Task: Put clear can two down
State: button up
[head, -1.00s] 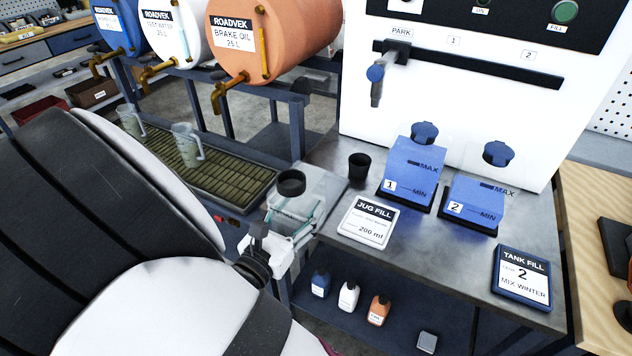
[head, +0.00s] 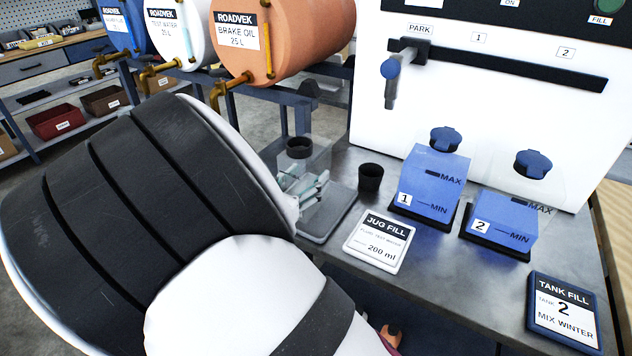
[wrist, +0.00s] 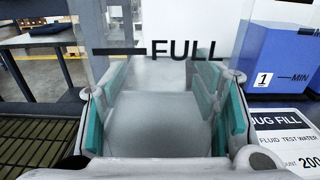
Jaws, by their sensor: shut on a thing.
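A clear can (head: 318,158) with a black cap or neck stands upright at the left end of the metal bench top. My gripper (head: 305,188) is shut on its lower body, partly hidden by my arm in the head view. In the wrist view the can (wrist: 185,75) fills the middle, with a FULL mark, and my gripper's teal-padded fingers (wrist: 160,115) are on both its sides. A grey square pad (head: 343,208) lies below the can. I cannot tell whether the can's base touches the pad. No number shows on the can.
A black cup (head: 370,178) stands just right of the can. The JUG FILL card (head: 380,242) lies in front. Blue-filled tanks 1 (head: 432,180) and 2 (head: 505,217) and the TANK FILL sign (head: 563,308) are further right. Drum taps (head: 222,95) overhang at left.

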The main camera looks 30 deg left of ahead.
jog(key=shift+f+b, duration=0.35)
jog(key=shift+f, duration=0.65)
jog(key=shift+f, duration=0.15)
jog(key=o, duration=1.7)
jog(key=shift+s, duration=0.25)
jog(key=s, duration=1.1)
jog(key=shift+s+a, duration=0.25)
jog(key=shift+a, duration=0.15)
